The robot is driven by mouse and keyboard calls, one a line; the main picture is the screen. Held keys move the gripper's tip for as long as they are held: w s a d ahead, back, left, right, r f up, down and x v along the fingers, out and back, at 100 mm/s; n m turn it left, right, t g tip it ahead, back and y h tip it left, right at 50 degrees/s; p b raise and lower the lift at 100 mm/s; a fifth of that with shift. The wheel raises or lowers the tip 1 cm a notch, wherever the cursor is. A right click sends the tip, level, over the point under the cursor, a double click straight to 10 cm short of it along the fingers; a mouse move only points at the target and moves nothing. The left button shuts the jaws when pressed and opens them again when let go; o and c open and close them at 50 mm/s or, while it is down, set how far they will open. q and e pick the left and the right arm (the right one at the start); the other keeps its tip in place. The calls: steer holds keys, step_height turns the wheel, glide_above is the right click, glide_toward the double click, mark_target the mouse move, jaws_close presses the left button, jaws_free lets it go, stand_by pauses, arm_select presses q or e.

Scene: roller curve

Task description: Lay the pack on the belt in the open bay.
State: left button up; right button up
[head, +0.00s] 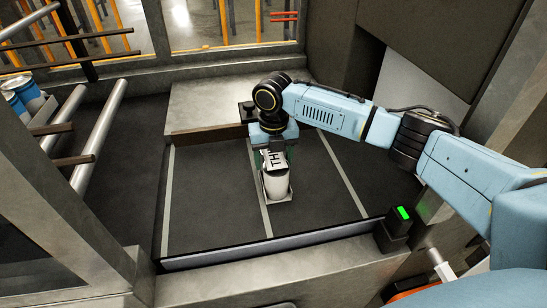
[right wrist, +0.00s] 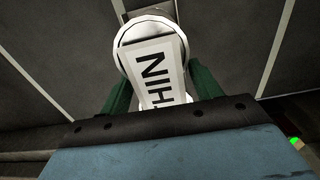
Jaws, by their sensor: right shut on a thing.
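The pack (head: 277,185) is white with rounded ends, a grey tray-like base and a label with large black letters. In the right wrist view the pack (right wrist: 160,70) stands between the two green fingers. My right gripper (head: 273,160) is shut on it, coming down from above. The dark belt (head: 205,200) is split into bays by pale cross stripes. The pack is over the belt just right of the middle stripe; I cannot tell whether its base touches the belt. My left gripper is not in view.
A rack of metal rollers (head: 98,135) and brown bars stands at the left, with blue cans (head: 18,85) behind it. A metal ledge (head: 285,270) runs along the front. A black box with a green light (head: 398,225) stands at the front right corner. The left bay is clear.

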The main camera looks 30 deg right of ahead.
steer(key=o, duration=1.5)
step_height(320, 180, up, 12)
